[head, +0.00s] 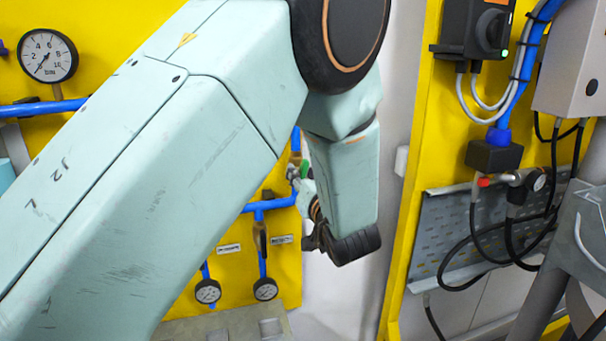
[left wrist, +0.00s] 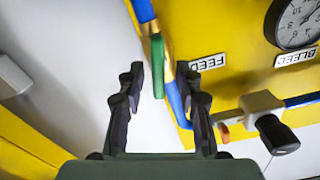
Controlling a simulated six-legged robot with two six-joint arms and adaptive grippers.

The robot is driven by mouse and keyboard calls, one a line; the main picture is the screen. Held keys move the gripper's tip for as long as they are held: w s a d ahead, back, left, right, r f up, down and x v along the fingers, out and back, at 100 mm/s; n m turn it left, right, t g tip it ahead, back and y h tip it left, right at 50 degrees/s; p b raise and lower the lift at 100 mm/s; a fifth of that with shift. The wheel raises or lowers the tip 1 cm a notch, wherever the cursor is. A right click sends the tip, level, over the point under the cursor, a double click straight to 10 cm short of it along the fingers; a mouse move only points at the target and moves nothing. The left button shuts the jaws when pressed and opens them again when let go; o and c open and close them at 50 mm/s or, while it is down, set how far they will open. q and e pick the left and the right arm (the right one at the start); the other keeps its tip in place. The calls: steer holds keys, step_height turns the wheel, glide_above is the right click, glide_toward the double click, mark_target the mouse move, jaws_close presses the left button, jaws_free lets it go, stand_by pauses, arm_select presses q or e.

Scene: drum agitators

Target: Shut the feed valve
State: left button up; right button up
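The feed valve's green lever (left wrist: 157,66) lies along the blue pipe in the left wrist view, near the FEED label (left wrist: 208,63). A small green part of it (head: 304,169) shows in the head view, behind my arm. My left gripper (left wrist: 160,76) is open. Its two black fingers stand either side of the lever in the picture, with clear gaps; I cannot tell how deep the lever is between them. In the head view my left gripper (head: 312,238) is mostly hidden by my own wrist. My right gripper is not in view.
A bleed valve with a black knob (left wrist: 274,133) sits beside the right finger. A gauge (left wrist: 295,22) is above the BLEED label (left wrist: 295,57). Blue pipes (head: 270,204) run over the yellow panel. Cables (head: 470,240) hang on the right panel.

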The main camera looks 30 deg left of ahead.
arm_select(q)
steer(key=shift+w+f, duration=0.1)
steer(key=shift+w, duration=0.05)
steer(key=shift+c, duration=0.5)
steer(key=shift+s+d, duration=0.15)
steer(key=shift+s, duration=0.05)
steer(key=c, duration=0.4)
jaws_close()
